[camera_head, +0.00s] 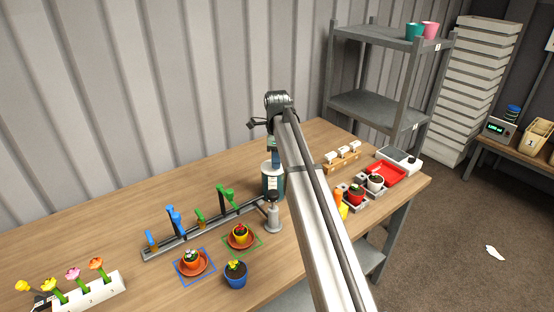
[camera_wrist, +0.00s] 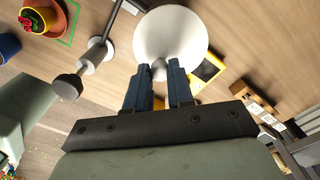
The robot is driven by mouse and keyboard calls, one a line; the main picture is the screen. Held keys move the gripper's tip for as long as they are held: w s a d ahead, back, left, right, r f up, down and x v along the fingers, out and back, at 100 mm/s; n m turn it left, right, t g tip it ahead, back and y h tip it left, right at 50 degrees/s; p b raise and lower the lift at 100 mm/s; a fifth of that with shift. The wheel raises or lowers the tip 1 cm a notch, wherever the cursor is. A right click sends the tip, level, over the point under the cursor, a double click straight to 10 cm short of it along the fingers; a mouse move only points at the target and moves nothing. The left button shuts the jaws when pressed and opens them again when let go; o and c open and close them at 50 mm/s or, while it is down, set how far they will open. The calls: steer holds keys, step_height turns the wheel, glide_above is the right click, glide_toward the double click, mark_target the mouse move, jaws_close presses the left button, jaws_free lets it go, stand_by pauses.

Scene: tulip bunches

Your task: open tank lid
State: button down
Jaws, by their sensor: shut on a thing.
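The tank (camera_head: 273,186), a pale and dark teal cylinder, stands at the middle of the wooden table, partly behind my arm in the head view. Its round white lid (camera_wrist: 172,32) fills the top middle of the wrist view. My gripper (camera_wrist: 159,72) has its two blue fingers shut on the small knob (camera_wrist: 159,72) at the lid's near edge in that picture. In the head view my gripper (camera_head: 273,150) is just above the tank, largely hidden by my wrist. I cannot tell whether the lid is seated or slightly raised.
Potted flowers on saucers (camera_head: 193,265) are in front. A red tray (camera_head: 386,173) is at the right.

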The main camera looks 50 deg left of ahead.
steer(key=shift+a+r+h, duration=0.5)
steer(key=shift+a+h, duration=0.2)
steer(key=shift+h, duration=0.2)
steer(key=shift+a+r+h, duration=0.1)
steer(key=shift+r+h, duration=0.25)
steer(key=shift+h, duration=0.35)
steer(key=c, duration=1)
jaws_free()
steer(key=shift+a+r, duration=0.15)
steer(key=shift+r, duration=0.3)
steer(key=a, duration=1.2)
steer(key=shift+r, duration=0.1)
